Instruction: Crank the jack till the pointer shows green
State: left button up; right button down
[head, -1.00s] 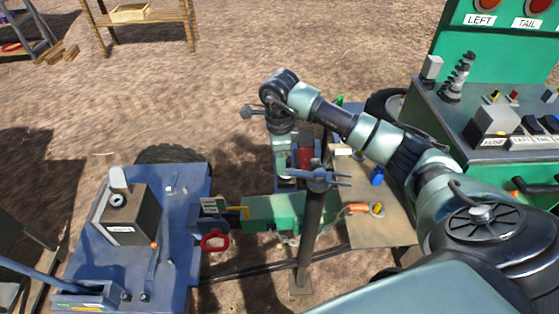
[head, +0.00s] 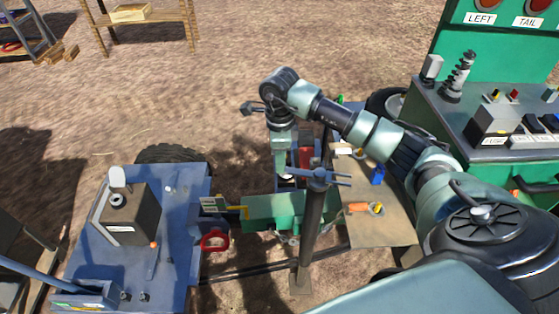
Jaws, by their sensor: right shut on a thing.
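My right gripper (head: 286,176) hangs down from the bent right arm, between the blue trailer (head: 185,230) and the board on the right. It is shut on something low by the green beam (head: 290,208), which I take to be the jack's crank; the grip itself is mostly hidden. A small marked plate (head: 213,205) with a yellow pointer (head: 243,211) sits at the left end of the green beam. The plate's markings are too small to tell which colour the pointer shows. My left gripper is out of view.
A wooden board (head: 375,225) bears small tools. A green control console (head: 500,110) stands right.

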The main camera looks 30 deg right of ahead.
jog(key=w+d+m+b, duration=0.3)
jog(key=d+m+b, duration=0.1)
jog(key=d+m, duration=0.2)
jog(key=shift+r+m, duration=0.15)
jog(key=shift+m, duration=0.45)
jog(key=shift+w+d, duration=0.1)
jog(key=shift+d, duration=0.05)
jog(key=c, duration=1.2)
grip_release()
notch_tip(320, 180, up, 8)
jog(key=b, duration=0.1)
jog(key=shift+b, duration=0.4)
